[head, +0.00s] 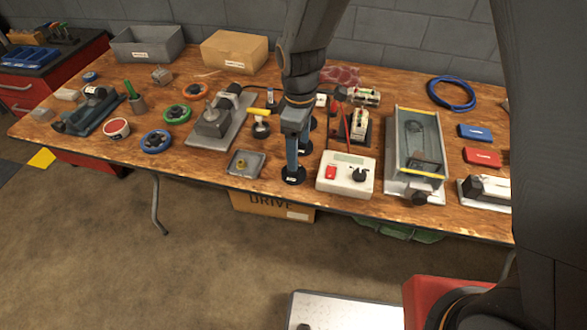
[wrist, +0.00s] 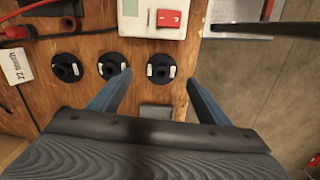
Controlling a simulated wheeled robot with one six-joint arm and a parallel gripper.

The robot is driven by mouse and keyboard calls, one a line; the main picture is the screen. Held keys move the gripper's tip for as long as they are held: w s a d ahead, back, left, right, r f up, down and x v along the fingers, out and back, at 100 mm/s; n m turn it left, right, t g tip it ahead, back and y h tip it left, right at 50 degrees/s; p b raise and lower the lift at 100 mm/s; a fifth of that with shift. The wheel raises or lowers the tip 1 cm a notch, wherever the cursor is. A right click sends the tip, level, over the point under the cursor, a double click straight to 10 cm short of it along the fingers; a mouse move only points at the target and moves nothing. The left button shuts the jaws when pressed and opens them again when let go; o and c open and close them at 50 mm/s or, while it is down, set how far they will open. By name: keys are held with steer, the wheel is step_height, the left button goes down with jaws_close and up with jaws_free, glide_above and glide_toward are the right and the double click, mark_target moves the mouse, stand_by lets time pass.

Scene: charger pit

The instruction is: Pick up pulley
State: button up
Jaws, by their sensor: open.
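Three black pulleys, each a round disc with a raised hub, stand in a row on the wooden bench. The front one (wrist: 161,69) lies between my fingertips in the wrist view and shows at the bench's front in the head view (head: 293,176). The middle pulley (wrist: 112,64) is just left of my left finger, and the third (wrist: 67,68) is farther left. My gripper (wrist: 160,78) is open and points down over the front pulley; it also shows in the head view (head: 292,166). I cannot tell whether the fingers touch the pulley. My gripper partly hides the row in the head view.
A white control box (head: 347,174) with a red switch stands close to the right of my gripper. A small grey tray (head: 245,164) is close to the left. The bench's front edge is near. A white label (wrist: 17,67) lies by the third pulley.

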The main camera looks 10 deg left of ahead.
steer(key=shift+n, duration=0.3)
steer(key=shift+s+a+f+p, duration=0.15)
steer(key=shift+f+p, duration=0.3)
steer(key=shift+f, duration=0.9)
steer(key=shift+w+a+f+p, duration=0.1)
steer(key=shift+a+f+p, duration=0.25)
steer(key=shift+f, duration=1.05)
steer(key=shift+s+a+f+p, duration=0.1)
steer(key=shift+f+p, duration=0.4)
steer(key=shift+f, duration=0.85)
steer(key=c, duration=1.2)
steer(key=shift+c, duration=0.2)
steer(key=shift+r, duration=0.15)
step_height(320, 180, up, 10)
steer(key=b, duration=0.2)
